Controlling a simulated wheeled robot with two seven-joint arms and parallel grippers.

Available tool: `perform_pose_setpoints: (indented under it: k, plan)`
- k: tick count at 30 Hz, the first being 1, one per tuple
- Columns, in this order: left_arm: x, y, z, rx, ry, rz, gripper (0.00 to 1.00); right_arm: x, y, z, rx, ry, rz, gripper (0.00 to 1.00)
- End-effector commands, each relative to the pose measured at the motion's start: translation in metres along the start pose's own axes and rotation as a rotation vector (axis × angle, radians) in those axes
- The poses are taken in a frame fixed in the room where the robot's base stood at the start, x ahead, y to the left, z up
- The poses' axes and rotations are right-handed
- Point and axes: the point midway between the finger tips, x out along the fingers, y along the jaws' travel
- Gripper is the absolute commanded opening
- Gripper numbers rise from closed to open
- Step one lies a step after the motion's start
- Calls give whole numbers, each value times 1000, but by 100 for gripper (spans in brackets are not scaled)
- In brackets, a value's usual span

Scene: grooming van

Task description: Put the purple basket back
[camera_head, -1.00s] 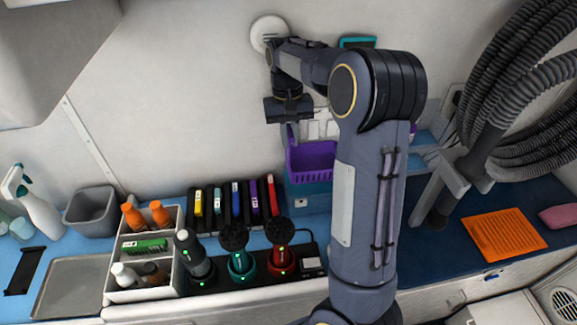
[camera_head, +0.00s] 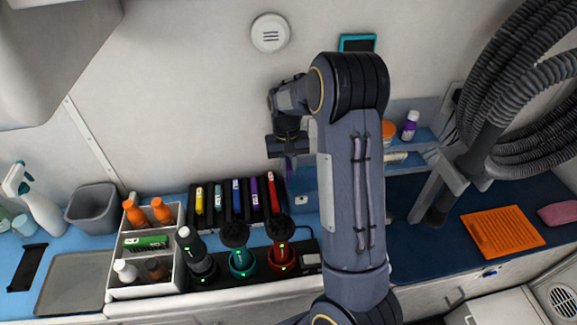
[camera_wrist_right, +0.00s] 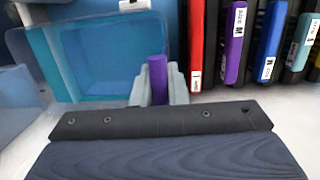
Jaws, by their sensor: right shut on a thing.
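My right gripper (camera_head: 289,158) points down in front of the back wall, above the left part of the blue stand (camera_head: 301,198). It is shut on a slim purple piece (camera_wrist_right: 157,80), which stands upright between the fingers in the right wrist view. I cannot tell whether this piece is part of the purple basket, whose body I do not make out in either view now. The visible left part of the stand shows no basket; my right arm hides the rest. A clear bluish tray-like shape (camera_wrist_right: 100,55) lies left of the fingers in the wrist view. My left gripper is not in view.
A rack of coloured clipper items (camera_head: 237,200) stands close beside the gripper. In front are upright clippers (camera_head: 240,260) on a dark base and a white caddy (camera_head: 143,262) of bottles.

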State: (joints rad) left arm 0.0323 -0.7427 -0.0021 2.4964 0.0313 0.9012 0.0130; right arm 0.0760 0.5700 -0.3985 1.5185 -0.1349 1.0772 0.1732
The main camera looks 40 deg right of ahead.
Motion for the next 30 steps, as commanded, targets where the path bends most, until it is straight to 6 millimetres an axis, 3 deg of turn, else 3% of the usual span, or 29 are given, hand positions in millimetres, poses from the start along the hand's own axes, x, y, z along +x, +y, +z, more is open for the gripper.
perform_pose_setpoints:
  k: [1,2,6,17,30]
  plan:
    - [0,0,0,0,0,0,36,0,0,0,0,1,0,0]
    - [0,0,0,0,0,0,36,0,0,0,0,0,0,17]
    - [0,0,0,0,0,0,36,0,0,0,0,0,0,35]
    - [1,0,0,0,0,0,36,-6,0,-1,0,4,-1,35]
    - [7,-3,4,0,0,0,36,-70,0,-1,0,3,0,35]
